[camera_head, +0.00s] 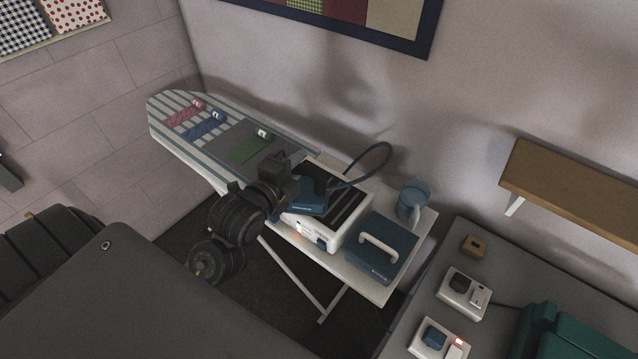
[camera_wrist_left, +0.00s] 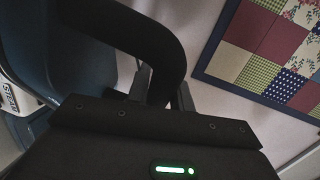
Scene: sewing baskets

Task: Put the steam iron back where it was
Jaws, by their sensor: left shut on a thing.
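The steam iron (camera_head: 311,203) is dark blue with a black handle. In the head view it is over the left part of the white steam station (camera_head: 349,231), whose top has dark stripes. I cannot tell whether its sole touches the station. My left gripper (camera_head: 303,182) comes in from the left and is shut on the iron's handle. In the left wrist view the black handle (camera_wrist_left: 166,42) loops between my fingers (camera_wrist_left: 163,92), with the blue iron body (camera_wrist_left: 62,55) at the left. A dark hose (camera_head: 378,150) arcs up on the right of the iron. My right gripper is out of view.
The ironing board (camera_head: 163,127) carries red, blue and green rolls. A blue box with a white handle (camera_head: 382,258) and a blue jug (camera_head: 412,197) stand right of the station. A wooden shelf (camera_head: 575,185) juts out at right.

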